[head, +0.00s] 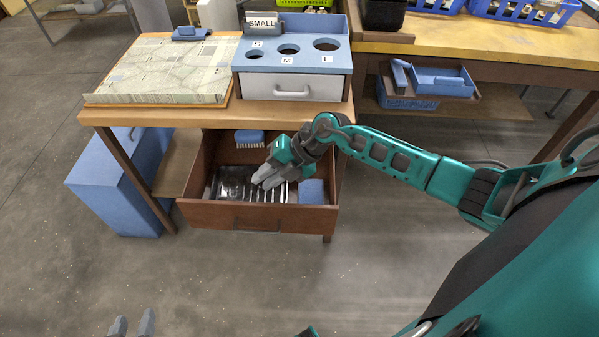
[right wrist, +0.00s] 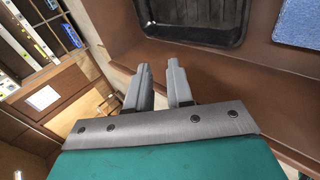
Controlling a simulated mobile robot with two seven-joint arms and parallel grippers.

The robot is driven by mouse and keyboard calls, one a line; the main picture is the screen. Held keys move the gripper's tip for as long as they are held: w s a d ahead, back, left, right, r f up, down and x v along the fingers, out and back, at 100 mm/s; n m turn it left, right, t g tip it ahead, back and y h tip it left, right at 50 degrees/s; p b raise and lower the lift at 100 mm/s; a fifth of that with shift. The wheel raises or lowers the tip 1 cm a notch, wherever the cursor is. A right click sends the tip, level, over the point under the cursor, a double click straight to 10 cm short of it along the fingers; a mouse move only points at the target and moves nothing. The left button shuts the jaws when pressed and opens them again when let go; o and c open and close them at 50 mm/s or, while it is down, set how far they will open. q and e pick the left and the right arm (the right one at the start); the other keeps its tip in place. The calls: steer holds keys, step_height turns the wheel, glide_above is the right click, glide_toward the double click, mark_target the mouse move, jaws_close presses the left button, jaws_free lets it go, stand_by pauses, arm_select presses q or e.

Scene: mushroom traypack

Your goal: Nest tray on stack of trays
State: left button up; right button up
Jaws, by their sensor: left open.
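In the head view, a dark, shiny tray (head: 232,190) lies at the left in the open brown drawer (head: 255,219). White-edged strips (head: 283,192) beside it may be more trays; I cannot tell how they are stacked. My right gripper (head: 268,179) is over the drawer, and its fingers hide part of the contents. In the right wrist view, a black tray (right wrist: 195,32) is beyond the fingertips. The right gripper (right wrist: 161,68) has a narrow gap between its fingers, with nothing seen in it. My left gripper (head: 132,323) is open and empty above the floor.
A blue pad (head: 312,191) and a blue brush (head: 249,138) are in the drawer. The table above holds a map-like board (head: 165,68) and a blue sizing box (head: 294,60) with holes. Blue trays (head: 440,80) sit on a lower shelf at right. The floor in front is clear.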

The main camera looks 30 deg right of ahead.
mark_target(283, 192)
steer(key=d+f+h, duration=0.1)
steer(key=d, duration=0.2)
steer(key=d+g+h, duration=0.1)
steer(key=d, duration=0.2)
steer(key=w+d+f+h, duration=0.1)
steer(key=d+h, duration=0.1)
steer(key=d, duration=0.1)
steer(key=shift+f+b, duration=0.3)
steer(key=shift+f, duration=0.05)
steer(key=b+x, duration=0.6)
steer(key=shift+s+f, duration=0.15)
steer(key=shift+f, duration=0.05)
steer(key=shift+a+f+b, duration=0.2)
steer(key=shift+f+b, duration=0.3)
steer(key=shift+f, duration=0.05)
arm_select(q)
step_height(283, 192, down, 6)
steer(key=d, duration=0.1)
steer(key=shift+w+d, duration=0.25)
steer(key=shift+w, duration=0.2)
arm_select(e)
steer(key=shift+f, duration=0.1)
arm_select(q)
steer(key=shift+s, duration=0.1)
arm_select(e)
jaws_close()
